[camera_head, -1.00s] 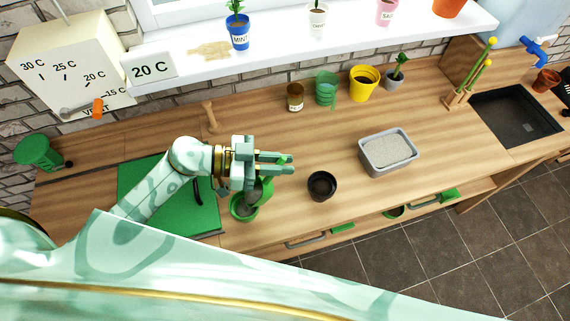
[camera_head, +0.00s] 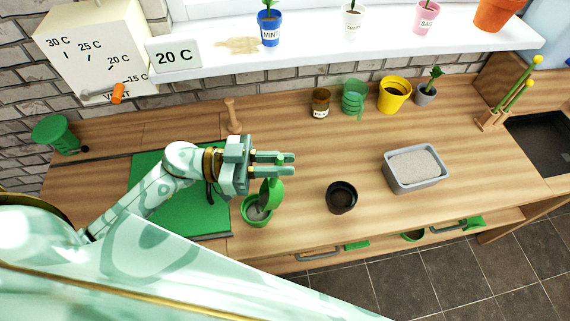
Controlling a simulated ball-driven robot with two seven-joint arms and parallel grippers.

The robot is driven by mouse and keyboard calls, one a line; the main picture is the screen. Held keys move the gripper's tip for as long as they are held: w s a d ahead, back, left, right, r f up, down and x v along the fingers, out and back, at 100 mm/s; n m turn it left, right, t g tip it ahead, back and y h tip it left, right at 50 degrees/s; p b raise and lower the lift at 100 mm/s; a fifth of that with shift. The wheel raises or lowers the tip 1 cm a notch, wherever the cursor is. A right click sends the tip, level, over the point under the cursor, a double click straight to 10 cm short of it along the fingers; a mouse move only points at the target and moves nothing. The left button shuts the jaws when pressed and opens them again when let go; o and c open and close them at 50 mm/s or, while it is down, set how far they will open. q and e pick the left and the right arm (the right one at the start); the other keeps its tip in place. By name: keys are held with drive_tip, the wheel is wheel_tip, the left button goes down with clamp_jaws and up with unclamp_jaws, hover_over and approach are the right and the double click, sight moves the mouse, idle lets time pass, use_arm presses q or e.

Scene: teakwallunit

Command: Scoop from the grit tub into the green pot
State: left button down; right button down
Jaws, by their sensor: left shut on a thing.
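The grit tub (camera_head: 386,173) is a grey rectangular tub on the right part of the bench, filled with pale grit (camera_head: 415,163). The green pot (camera_head: 247,217) stands near the bench's front edge, beside the green mat, with greyish material showing inside. My left gripper (camera_head: 290,164) is shut on a green scoop (camera_head: 272,194). The scoop hangs steeply tipped, with its bowl over the pot's right side. The gripper hides part of the scoop's handle. I cannot tell whether grit is left in the scoop. My right gripper is not in view.
A dark round pot (camera_head: 341,197) stands between the green pot and the tub. A brown pot (camera_head: 320,103), green ribbed pots (camera_head: 354,98), a yellow pot (camera_head: 394,94) and a small plant (camera_head: 427,90) line the back.

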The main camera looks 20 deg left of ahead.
use_arm(q)
drive_tip(key=shift+s+a+r+h+b, duration=0.15)
drive_tip(key=shift+s+a+h+b, duration=0.3)
drive_tip(key=shift+a+b, duration=0.3)
drive_tip(key=shift+s+a+r+h+b, duration=0.1)
drive_tip(key=shift+s+a+h+b, duration=0.2)
drive_tip(key=shift+a+h+b, duration=0.45)
drive_tip(key=shift+s+a+r+m+t+b, duration=0.2)
drive_tip(key=shift+s+a+m+t+b, duration=0.1)
drive_tip(key=shift+b, duration=0.35)
drive_tip(key=shift+r, duration=0.1)
idle(0.7)
drive_tip(key=w+d+f+n+g+y+p, duration=0.25)
drive_tip(key=w+d+y+p, duration=0.5)
drive_tip(key=p, duration=2.05)
drive_tip(key=d+f+g+y, duration=0.4)
drive_tip(key=d+f+y, duration=0.2)
drive_tip(key=f+y, duration=0.1)
drive_tip(key=shift+w+f+y, duration=0.2)
drive_tip(key=shift+w+y, duration=0.05)
drive_tip(key=shift+y, duration=0.1)
